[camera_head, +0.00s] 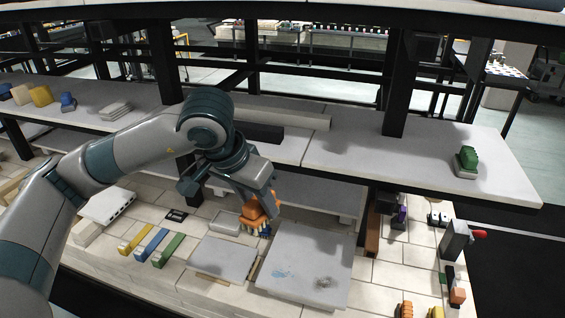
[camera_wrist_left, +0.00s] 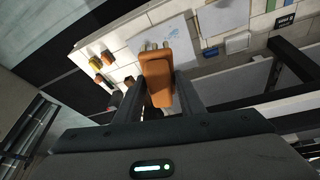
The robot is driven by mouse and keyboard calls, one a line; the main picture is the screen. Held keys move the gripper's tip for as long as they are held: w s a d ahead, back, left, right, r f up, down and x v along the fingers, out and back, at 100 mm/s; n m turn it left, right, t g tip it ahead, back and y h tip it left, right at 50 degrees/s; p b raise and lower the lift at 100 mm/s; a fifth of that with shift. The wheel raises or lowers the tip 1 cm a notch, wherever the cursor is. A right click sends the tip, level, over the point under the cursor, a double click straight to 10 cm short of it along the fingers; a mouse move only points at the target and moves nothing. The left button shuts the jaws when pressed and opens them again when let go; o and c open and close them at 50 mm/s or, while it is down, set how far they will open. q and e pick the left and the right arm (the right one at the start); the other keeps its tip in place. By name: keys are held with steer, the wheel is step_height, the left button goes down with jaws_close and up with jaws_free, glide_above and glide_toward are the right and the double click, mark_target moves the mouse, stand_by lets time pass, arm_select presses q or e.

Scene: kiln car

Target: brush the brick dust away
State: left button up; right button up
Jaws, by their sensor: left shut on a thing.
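My left gripper (camera_head: 262,192) is shut on an orange brush (camera_head: 257,212) and holds it just behind the left edge of a large pale slab (camera_head: 305,250). In the left wrist view the orange brush (camera_wrist_left: 158,78) sits between my two fingers. A dark grey dusty patch (camera_head: 324,282) lies on the near right part of the slab. My right gripper is not in view.
A smaller pale slab (camera_head: 225,257) lies left of the large one. Yellow, blue and green bars (camera_head: 168,250) lie further left. A shelf (camera_head: 345,155) with black posts stands above and behind. A grey block with a red handle (camera_head: 456,240) is at right.

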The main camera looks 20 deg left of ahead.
arm_select(q)
step_height(320, 180, down, 22)
steer(key=s+n+y, duration=0.1)
steer(key=n, duration=0.1)
steer(key=shift+s+r+n, duration=0.2)
steer(key=shift+s+n, duration=0.1)
steer(key=shift+n, duration=0.1)
